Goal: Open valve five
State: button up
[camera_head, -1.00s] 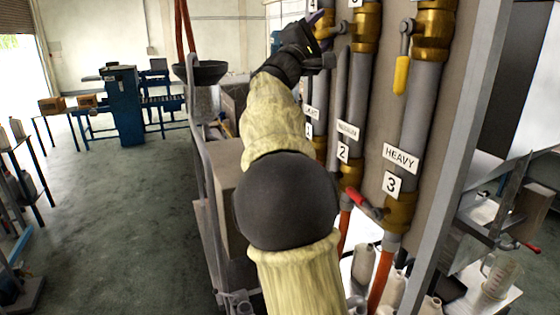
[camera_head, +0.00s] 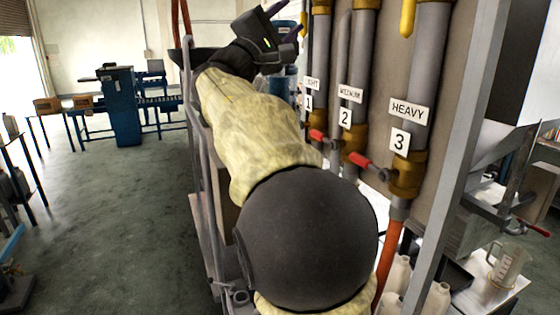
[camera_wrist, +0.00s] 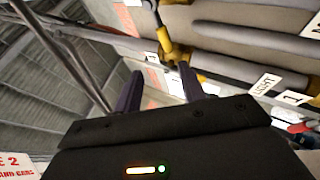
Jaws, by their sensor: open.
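My gripper (camera_head: 282,22) is at the top of the head view, open, left of the pipe panel. In the wrist view its two dark fingers (camera_wrist: 162,88) stand apart with no object seen held between them. A yellow part (camera_wrist: 168,45) of a fitting shows just beyond the fingertips. I cannot tell which valve it belongs to. In the head view a yellow valve handle (camera_head: 407,16) hangs at the top edge above the HEAVY 3 pipe. The other upper valves are out of frame there, and no label five is visible.
Lower brass valves with red handles (camera_head: 357,159) sit beneath labels 1, 2 and 3 (camera_head: 400,140). White bottles (camera_head: 397,273) stand below the panel. A grey frame post (camera_head: 465,130) edges its right side. The floor (camera_head: 110,215) at left is open.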

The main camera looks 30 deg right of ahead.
notch_tip(320, 180, down, 31)
jog(key=w+n+g+y+b, duration=0.1)
jog(key=y+b, duration=0.3)
jog(key=y, duration=0.5)
jog(key=shift+w+r+n+y, duration=0.15)
jog(key=shift+w+n+y, duration=0.2)
jog(key=shift+w, duration=0.3)
